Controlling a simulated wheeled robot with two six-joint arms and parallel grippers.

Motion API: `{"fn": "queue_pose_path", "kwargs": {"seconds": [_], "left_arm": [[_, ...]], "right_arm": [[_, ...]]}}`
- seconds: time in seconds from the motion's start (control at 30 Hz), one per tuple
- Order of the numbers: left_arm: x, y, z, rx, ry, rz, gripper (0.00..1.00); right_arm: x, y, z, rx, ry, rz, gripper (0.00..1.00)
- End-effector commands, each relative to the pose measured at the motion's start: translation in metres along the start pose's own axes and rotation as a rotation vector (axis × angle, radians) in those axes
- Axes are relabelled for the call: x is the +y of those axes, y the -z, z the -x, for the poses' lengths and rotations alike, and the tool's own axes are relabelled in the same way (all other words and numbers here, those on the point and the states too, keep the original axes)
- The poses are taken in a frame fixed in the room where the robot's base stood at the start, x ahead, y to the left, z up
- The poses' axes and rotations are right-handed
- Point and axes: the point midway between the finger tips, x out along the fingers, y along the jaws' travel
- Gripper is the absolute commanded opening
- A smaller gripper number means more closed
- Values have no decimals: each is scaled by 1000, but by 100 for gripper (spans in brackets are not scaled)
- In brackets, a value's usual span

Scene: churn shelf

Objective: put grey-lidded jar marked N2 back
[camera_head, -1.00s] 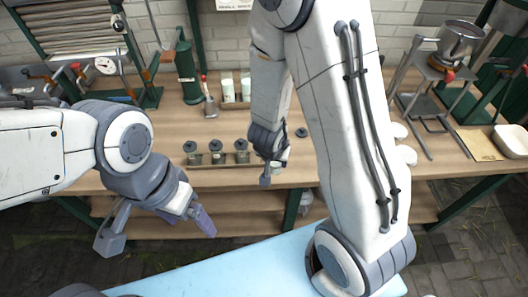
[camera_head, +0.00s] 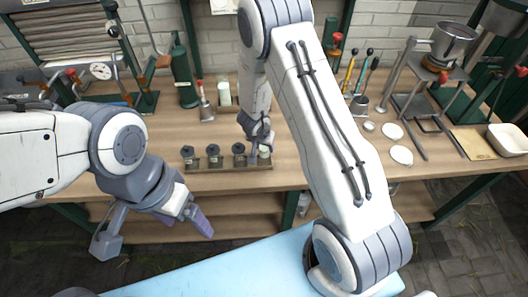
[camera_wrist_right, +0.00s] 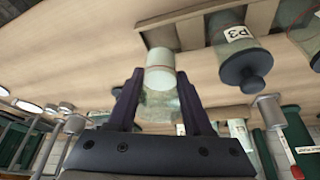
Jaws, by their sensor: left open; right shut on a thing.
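My right gripper (camera_head: 259,150) is shut on a pale glass jar (camera_head: 265,152) at the right end of a wooden rack (camera_head: 228,166). In the right wrist view the held jar (camera_wrist_right: 160,80) is between the fingers, with a whitish band and cloudy glass. Its mark and any grey lid cannot be made out. An empty rack slot (camera_wrist_right: 158,36) shows just beyond the jar; I cannot tell whether they touch. A grey-lidded jar marked P3 (camera_wrist_right: 238,42) stands beside that slot. My left gripper (camera_head: 155,231) is open and empty in front of the bench.
Several dark-lidded jars stand in the rack, including one nearest the held jar (camera_head: 239,155). A pale cup (camera_head: 224,93) and a green cylinder (camera_head: 184,82) stand behind. White discs (camera_head: 401,155) lie right of my right arm. The bench left of the rack is clear.

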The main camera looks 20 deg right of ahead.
Motion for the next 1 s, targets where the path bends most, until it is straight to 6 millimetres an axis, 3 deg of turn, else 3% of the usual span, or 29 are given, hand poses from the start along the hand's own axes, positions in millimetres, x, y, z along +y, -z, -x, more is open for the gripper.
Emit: {"fn": "queue_pose_path", "kwargs": {"seconds": [0.03, 0.2, 0.47, 0.5, 0.57, 0.87, 1.0], "left_arm": [[-1, 0, -9, 0, 0, 0, 85], [-1, -1, -17, 0, 0, -1, 85], [-1, -1, -16, 0, 0, -1, 85], [-1, -1, -16, 0, 0, -1, 85], [-1, -1, -16, 0, 0, -1, 85], [-1, -1, -16, 0, 0, -1, 85], [-1, -1, -13, 0, 0, -1, 85]], "right_arm": [[1, -6, -12, -2, -2, 1, 0], [1, -14, -32, -1, -2, 0, 0], [0, -14, -32, 1, 0, 0, 0], [0, -14, -32, 0, 0, 0, 54], [0, -14, -32, 0, 0, 0, 77], [0, -14, -32, 0, 0, 0, 81], [0, -14, -23, 0, 0, 0, 81]]}}
